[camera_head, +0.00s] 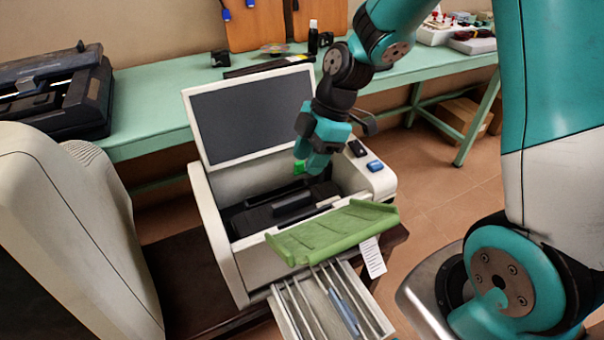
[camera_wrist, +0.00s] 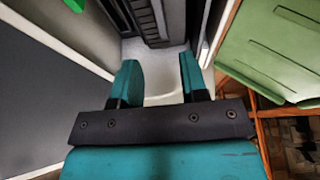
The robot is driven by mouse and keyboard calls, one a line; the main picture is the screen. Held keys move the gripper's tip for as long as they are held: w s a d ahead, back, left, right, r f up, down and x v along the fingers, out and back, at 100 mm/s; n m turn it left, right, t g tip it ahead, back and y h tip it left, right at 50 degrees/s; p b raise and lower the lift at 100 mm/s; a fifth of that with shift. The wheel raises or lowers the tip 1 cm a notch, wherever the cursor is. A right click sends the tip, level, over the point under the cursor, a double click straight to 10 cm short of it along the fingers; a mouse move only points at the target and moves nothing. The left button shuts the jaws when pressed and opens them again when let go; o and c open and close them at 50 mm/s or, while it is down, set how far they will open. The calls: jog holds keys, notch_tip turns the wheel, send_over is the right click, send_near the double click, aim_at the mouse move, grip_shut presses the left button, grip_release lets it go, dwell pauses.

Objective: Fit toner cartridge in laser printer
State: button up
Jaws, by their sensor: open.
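The laser printer (camera_head: 215,220) is a pale box with its lid (camera_head: 250,112) raised. A long black toner cartridge (camera_head: 280,210) with a raised grip lies in the open bay; I cannot tell whether it is fully seated. Black ribbed parts also show at the top of the wrist view (camera_wrist: 148,22). My gripper (camera_head: 313,168) points down over the right end of the bay, right of and above the cartridge. In the wrist view its two teal fingers (camera_wrist: 161,78) are apart with nothing between them.
A green ribbed flap (camera_head: 335,230) sticks out at the printer's front, above a pulled-out tray with rods (camera_head: 322,305). A paper tag (camera_head: 372,257) hangs beside it. A green bench (camera_head: 150,125) runs behind, carrying a black machine (camera_head: 60,95). A large pale casing (camera_head: 70,220) stands left.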

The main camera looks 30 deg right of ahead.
jog(key=s+a+r+m, duration=0.4)
jog(key=s+r+m, duration=0.1)
jog(key=s, duration=0.4)
jog(key=s+a+r+m, duration=0.4)
jog(key=s+r+m, duration=0.2)
jog(key=s+r, duration=0.2)
jog(key=shift+s+a, duration=0.15)
jog(key=shift+s, duration=0.4)
notch_tip(320, 180, up, 9)
jog(key=p, duration=0.9)
